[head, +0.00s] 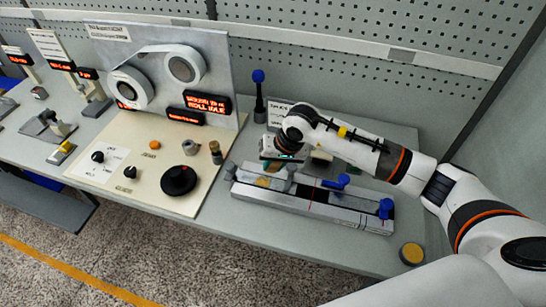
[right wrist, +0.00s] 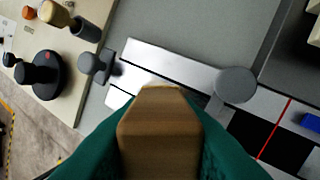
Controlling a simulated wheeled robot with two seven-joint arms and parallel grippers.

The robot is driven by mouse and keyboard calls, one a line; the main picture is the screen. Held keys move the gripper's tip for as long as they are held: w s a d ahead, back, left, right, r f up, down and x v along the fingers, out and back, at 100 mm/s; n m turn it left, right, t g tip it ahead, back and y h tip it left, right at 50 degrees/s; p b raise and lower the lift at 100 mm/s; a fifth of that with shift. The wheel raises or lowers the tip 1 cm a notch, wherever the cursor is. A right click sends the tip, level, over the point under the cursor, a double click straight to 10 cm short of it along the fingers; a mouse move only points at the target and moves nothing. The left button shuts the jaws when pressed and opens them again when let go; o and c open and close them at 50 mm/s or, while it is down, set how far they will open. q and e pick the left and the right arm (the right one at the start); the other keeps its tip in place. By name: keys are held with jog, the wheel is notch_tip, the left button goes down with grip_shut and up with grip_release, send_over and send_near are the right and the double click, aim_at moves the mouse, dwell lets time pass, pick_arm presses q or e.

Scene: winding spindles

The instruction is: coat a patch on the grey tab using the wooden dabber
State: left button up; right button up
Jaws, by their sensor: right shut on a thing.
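My right gripper (head: 277,160) is above the left half of the long grey block (head: 345,214) on the bench. In the right wrist view its green fingers are shut on a brown wooden piece, the wooden dabber (right wrist: 160,135). The dabber covers part of the pale strip (right wrist: 170,65) beneath it, and I cannot tell whether it touches. A small grey knob (right wrist: 93,64) and a round grey piece (right wrist: 236,85) stand on either side. I cannot tell for sure which grey part is the tab. My left gripper is not in view.
Blue knobs (head: 386,208) rise from the right of the block. A control panel with a black dial (head: 178,180) lies left. A blue-topped post (head: 258,90) stands behind. A yellow round pad (head: 412,254) sits at the front right. The pegboard wall (head: 330,70) bounds the back.

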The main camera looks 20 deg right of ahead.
jog(key=shift+d+r, duration=0.1)
jog(key=shift+r, duration=1.05)
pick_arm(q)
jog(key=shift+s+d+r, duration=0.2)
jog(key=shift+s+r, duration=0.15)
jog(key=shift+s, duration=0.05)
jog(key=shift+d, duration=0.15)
pick_arm(e)
jog(key=shift+d+f, duration=0.15)
jog(key=shift+f, duration=0.25)
jog(key=shift+w+d+f+g+y+b, duration=0.15)
jog(key=shift+d+f+g+y+b, duration=0.2)
jog(key=shift+b, duration=0.35)
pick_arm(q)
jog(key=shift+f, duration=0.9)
pick_arm(e)
jog(key=shift+r, duration=0.15)
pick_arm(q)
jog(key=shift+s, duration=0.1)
pick_arm(e)
jog(key=shift+r, duration=0.1)
